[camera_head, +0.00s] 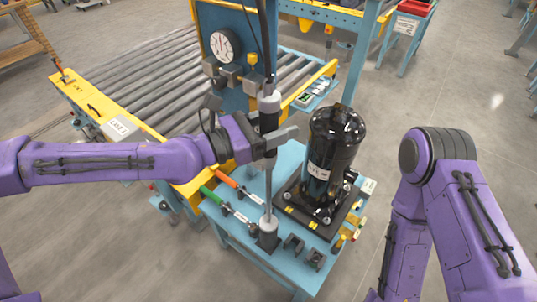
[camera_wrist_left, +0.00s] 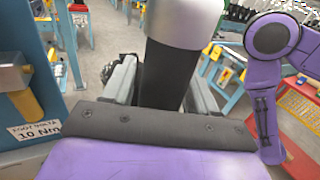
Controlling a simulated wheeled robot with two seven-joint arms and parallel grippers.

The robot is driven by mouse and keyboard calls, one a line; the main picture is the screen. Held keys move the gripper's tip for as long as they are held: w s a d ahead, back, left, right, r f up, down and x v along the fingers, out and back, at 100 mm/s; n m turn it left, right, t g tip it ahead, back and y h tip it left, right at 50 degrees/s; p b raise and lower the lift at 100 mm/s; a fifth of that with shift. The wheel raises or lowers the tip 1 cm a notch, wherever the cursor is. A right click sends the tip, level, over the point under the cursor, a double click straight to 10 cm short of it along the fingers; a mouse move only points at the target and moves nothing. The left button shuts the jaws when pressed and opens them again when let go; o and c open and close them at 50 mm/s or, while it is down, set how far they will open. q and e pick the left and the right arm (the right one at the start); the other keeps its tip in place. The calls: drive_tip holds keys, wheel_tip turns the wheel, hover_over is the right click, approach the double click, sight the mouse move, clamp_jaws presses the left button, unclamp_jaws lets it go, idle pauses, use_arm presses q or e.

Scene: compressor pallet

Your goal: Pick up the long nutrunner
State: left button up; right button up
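The long nutrunner (camera_head: 268,112) stands upright, with a silver body, black grip and thin shaft. Its lower end is at a dark socket holder (camera_head: 267,240) on the blue table. My left gripper (camera_head: 279,140) comes in from the left at the black grip. In the left wrist view the black grip (camera_wrist_left: 165,78) lies between the grey fingers (camera_wrist_left: 160,85), which appear to press on it from both sides. The fingertips are partly hidden behind the grip. My right arm shows at the right, but its gripper is out of view.
A black compressor (camera_head: 336,150) stands on a dark base just right of the nutrunner. Tools with green (camera_head: 211,195) and orange (camera_head: 227,180) handles lie on the table (camera_head: 240,233). A roller conveyor (camera_head: 150,80) is behind, and a blue post with a gauge (camera_head: 222,45) stands close behind the nutrunner.

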use_arm(q)
clamp_jaws()
drive_tip(key=shift+r, duration=0.15)
drive_tip(key=shift+r, duration=0.1)
